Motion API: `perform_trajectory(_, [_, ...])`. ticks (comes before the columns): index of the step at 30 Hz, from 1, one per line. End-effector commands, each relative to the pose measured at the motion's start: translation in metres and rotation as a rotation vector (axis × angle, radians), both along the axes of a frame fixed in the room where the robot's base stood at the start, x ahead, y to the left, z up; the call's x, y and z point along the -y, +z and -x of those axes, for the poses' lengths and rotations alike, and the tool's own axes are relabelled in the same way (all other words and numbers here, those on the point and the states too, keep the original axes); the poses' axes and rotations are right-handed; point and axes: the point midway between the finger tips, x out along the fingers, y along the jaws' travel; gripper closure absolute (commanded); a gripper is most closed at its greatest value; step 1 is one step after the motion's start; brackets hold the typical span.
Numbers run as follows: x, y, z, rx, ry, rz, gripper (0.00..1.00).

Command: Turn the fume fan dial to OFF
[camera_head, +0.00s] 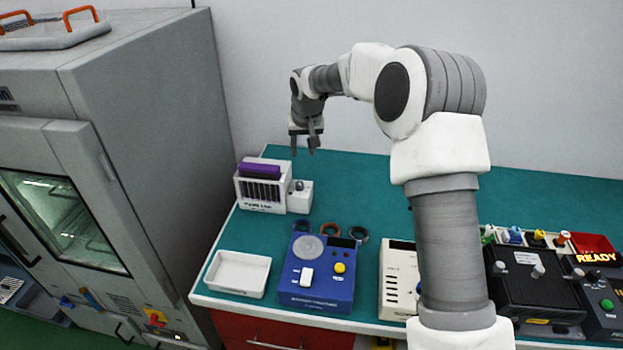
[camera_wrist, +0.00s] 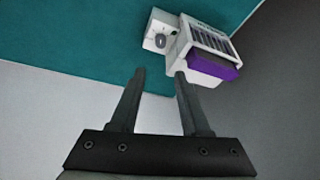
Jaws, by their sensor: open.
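The fume fan unit (camera_head: 262,188) is a white box with dark slots and a purple top, at the back left of the green bench. In the wrist view the unit (camera_wrist: 206,45) lies at the upper right, its purple part toward me. A small white block beside it carries the grey dial (camera_head: 299,185), which also shows in the wrist view (camera_wrist: 161,41). The dial's setting is too small to read. My gripper (camera_head: 303,150) is open and empty, above and behind the dial, apart from it. In the wrist view its fingertips (camera_wrist: 160,73) point toward the block.
A white tray (camera_head: 213,276), a blue instrument box (camera_head: 318,294) and a pale slotted box (camera_head: 396,297) stand along the front. Black units (camera_head: 534,287) are at the right. A grey chamber (camera_head: 150,120) stands left.

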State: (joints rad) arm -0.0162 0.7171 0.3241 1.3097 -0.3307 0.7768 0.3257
Motion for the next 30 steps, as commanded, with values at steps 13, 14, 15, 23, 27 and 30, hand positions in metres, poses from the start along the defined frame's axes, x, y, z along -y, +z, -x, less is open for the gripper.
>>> perform_trajectory(13, [-0.009,-0.034,-0.007,0.007,-0.036,-0.013,0.54])
perform_trajectory(14, [-0.009,-0.04,-0.009,0.006,-0.036,-0.013,0.54])
perform_trajectory(15, [-0.01,-0.046,-0.012,0.007,-0.036,-0.014,0.54])
perform_trajectory(23, [-0.013,-0.089,-0.03,0.007,-0.036,-0.013,0.54])
perform_trajectory(27, [-0.014,-0.111,-0.039,0.008,-0.036,-0.013,0.54])
perform_trajectory(30, [-0.015,-0.125,-0.045,0.008,-0.036,-0.014,0.54])
